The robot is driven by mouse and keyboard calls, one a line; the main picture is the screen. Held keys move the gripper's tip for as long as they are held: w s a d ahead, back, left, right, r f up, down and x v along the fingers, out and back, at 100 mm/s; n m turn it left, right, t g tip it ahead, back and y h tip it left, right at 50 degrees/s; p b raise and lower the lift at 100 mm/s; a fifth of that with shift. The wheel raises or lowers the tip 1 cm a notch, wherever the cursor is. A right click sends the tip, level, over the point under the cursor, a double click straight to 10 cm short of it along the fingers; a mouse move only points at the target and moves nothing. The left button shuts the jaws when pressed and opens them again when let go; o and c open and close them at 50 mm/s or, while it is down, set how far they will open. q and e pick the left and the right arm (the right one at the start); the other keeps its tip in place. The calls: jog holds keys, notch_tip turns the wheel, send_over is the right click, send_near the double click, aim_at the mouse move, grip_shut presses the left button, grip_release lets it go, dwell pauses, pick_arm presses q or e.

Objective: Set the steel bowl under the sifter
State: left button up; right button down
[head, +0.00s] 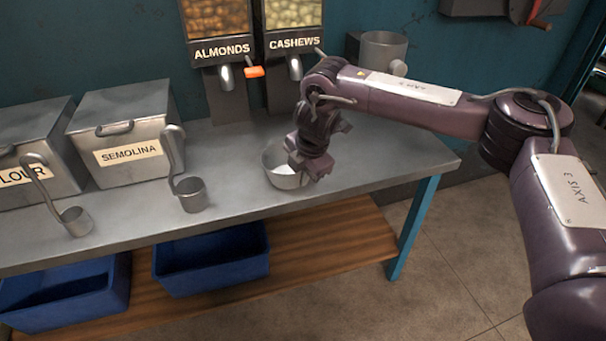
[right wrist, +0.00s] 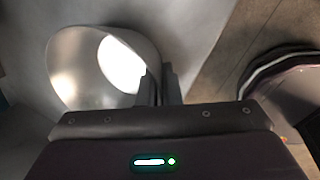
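The steel bowl (head: 273,164) is at the front right part of the metal counter, with a white patch inside. It also shows in the right wrist view (right wrist: 75,75). My right gripper (head: 298,172) reaches down at the bowl's right side. In the right wrist view its fingers (right wrist: 160,88) stand close together on either side of the bowl's rim, pinching it. Whether the bowl touches the counter is not clear. A steel cylinder with a round knob (head: 383,48), which looks like the sifter, is behind my right arm at the back right. My left gripper is not in view.
Almonds (head: 222,50) and cashews (head: 294,42) dispensers stand at the back. The semolina bin (head: 125,140) and flour bin (head: 30,160) are on the left, with scoops (head: 190,192) in front. Blue crates (head: 212,262) sit on the lower shelf. The counter's right end (head: 425,160) is clear.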

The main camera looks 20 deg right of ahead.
jog(key=c, duration=1.6)
grip_release()
